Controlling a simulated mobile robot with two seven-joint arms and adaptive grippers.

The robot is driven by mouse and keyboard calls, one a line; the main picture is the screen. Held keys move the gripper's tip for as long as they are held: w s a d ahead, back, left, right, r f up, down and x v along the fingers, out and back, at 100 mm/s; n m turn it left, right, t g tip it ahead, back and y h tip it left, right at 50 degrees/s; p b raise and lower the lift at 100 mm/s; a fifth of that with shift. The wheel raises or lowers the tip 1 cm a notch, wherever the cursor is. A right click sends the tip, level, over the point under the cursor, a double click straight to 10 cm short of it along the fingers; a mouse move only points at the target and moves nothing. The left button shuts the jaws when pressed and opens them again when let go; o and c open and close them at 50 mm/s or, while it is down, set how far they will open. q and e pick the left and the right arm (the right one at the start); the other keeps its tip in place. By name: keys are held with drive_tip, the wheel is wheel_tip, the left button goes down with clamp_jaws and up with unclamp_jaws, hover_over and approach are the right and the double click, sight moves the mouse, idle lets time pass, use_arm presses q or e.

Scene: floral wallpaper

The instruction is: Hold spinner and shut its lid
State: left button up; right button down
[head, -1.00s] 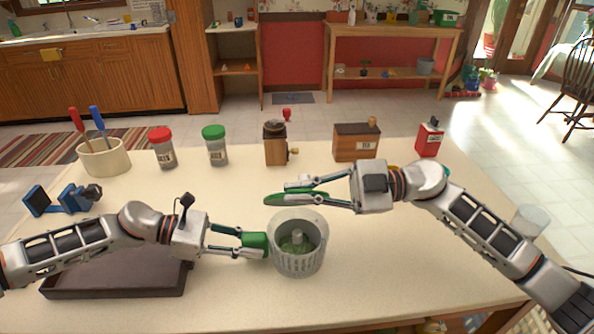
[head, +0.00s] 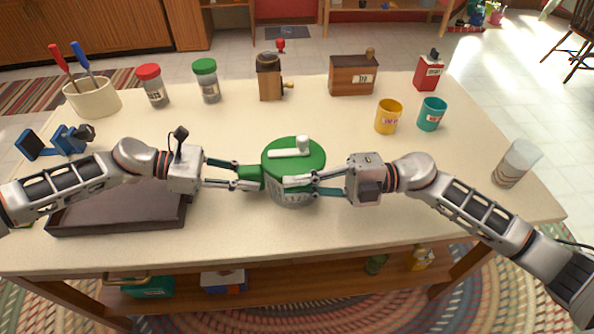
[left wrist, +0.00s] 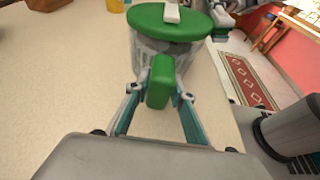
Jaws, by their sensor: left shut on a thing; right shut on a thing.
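My left gripper (head: 250,177) is shut on the spinner's green side handle (left wrist: 160,82).
A dark tray (head: 115,222) lies beneath my left arm. Yellow (head: 388,117) and teal (head: 432,114) cups stand behind my right arm, and a clear cup (head: 515,164) stands at right. Jars, a grinder (head: 269,77) and boxes line the back. The table in front of the spinner is clear.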

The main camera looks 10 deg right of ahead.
drive_tip(key=shift+f, duration=1)
drive_tip(key=c, duration=2.2)
unclamp_jaws()
drive_tip(key=shift+r, duration=0.15)
drive_tip(key=d, duration=1.2)
